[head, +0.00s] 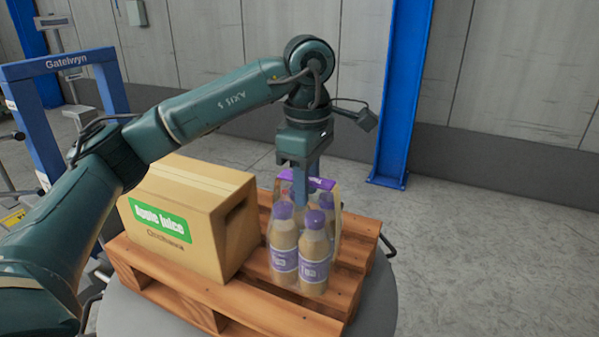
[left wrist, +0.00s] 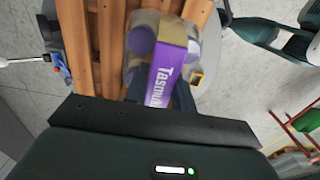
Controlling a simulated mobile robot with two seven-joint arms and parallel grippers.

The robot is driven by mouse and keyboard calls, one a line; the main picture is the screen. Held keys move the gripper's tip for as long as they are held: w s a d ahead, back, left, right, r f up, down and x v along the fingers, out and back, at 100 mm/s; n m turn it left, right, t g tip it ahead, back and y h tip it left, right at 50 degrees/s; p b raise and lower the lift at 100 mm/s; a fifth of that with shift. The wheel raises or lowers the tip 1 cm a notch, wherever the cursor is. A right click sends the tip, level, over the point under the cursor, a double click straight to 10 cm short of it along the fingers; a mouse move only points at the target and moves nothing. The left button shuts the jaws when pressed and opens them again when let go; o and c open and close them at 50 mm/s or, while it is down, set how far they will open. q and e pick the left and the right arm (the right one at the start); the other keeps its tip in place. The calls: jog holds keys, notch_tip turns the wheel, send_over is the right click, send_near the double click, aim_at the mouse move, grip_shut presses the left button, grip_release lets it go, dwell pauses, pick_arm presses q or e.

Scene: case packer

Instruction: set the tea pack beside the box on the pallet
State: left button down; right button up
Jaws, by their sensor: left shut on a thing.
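The tea pack (head: 313,250) is a wrapped group of bottles with tan contents, purple caps and a purple top band. My left gripper (head: 302,188) points down and is shut on the top of the pack. The pack is upright over the right part of the wooden pallet (head: 190,303), to the right of the cardboard box (head: 222,228) with a green label, with a small gap between them. I cannot tell whether its base touches the slats. In the left wrist view the pack's purple band (left wrist: 163,75) shows over the pallet slats (left wrist: 108,40). My right gripper is not in view.
The pallet sits on a round grey platform (head: 378,305). A blue frame (head: 50,110) stands at the left, and a blue post (head: 400,95) stands behind at the right. The grey floor at the right is clear.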

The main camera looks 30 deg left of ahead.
aim_at(307, 207)
pick_arm(q)
notch_tip(307, 207, down, 4)
jog(key=shift+f, duration=0.15)
dwell(0.3)
jog(key=c, duration=1.6)
grip_release()
jog(key=shift+f, duration=0.25)
jog(key=o, duration=0.4)
jog(key=shift+o, duration=0.2)
jog(key=shift+r, duration=0.15)
notch_tip(307, 207, up, 12)
jog(key=shift+p, duration=0.55)
